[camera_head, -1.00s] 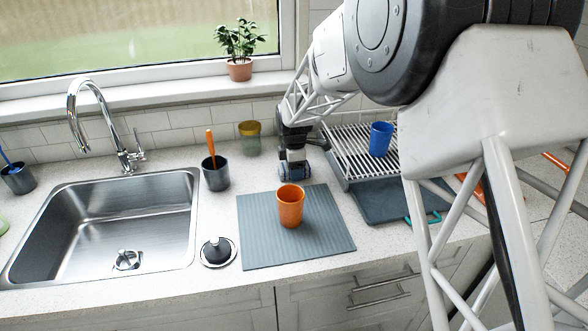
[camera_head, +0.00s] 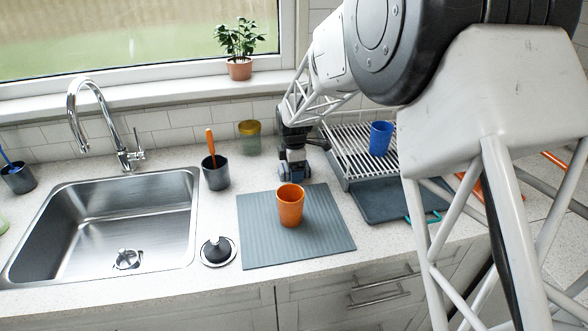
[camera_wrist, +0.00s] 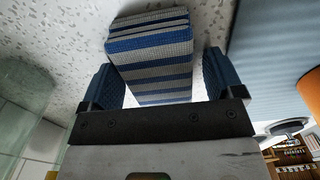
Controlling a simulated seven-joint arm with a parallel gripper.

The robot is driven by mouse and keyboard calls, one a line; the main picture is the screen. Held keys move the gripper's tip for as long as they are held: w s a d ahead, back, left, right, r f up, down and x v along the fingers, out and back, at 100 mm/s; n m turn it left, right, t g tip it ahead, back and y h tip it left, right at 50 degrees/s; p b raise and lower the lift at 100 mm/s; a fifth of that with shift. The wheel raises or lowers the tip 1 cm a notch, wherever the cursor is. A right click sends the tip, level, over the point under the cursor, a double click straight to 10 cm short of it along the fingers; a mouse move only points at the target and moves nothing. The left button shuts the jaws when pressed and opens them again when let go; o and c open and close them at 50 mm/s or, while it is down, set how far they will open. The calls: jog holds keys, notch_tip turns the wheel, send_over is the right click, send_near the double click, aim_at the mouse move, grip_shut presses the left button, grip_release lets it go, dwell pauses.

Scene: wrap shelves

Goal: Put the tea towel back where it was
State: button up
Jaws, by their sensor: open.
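The tea towel (camera_wrist: 165,48) shows in the wrist view as a folded bundle with blue and grey stripes, on the speckled worktop. My gripper (camera_wrist: 158,62) is open, with one blue-padded finger on each side of the towel's near part. I cannot tell whether the fingers touch it. In the head view my gripper (camera_head: 293,170) is low over the worktop behind the grey mat, and the towel cannot be made out there.
An orange cup (camera_head: 290,208) stands on the ribbed grey mat (camera_head: 265,250). A dark pot with an orange handle (camera_head: 216,176) and a yellow-topped jar (camera_head: 249,140) stand left. A dish rack (camera_head: 345,150) holding a blue cup (camera_head: 381,139) is right. The sink (camera_head: 110,225) is far left.

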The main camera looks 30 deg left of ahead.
notch_tip(320, 180, up, 12)
dwell(0.7)
jog(key=shift+r, duration=0.1)
dwell(0.6)
jog(key=s+d+r+m, duration=0.2)
jog(key=d+r+m, duration=0.2)
jog(key=d, duration=0.8)
jog(key=s+d+r+m+t, duration=0.1)
jog(key=d+r+m, duration=0.3)
jog(key=d, duration=0.9)
jog(key=s+d+r+m, duration=0.2)
jog(key=d+r+m, duration=0.2)
jog(key=d, duration=0.8)
jog(key=s+d+r+m, duration=0.1)
jog(key=s+d+m, duration=0.75)
jog(key=d, duration=0.65)
jog(key=s+d+f+m, duration=0.2)
jog(key=s+d, duration=0.3)
jog(key=s, duration=0.4)
jog(key=s+d+f+m+t, duration=0.1)
jog(key=s+d+f+m, duration=0.2)
jog(key=s+d, duration=0.3)
jog(key=s+m, duration=0.1)
jog(key=s, duration=0.2)
jog(key=shift+m+t, duration=0.3)
jog(key=shift+m, duration=0.05)
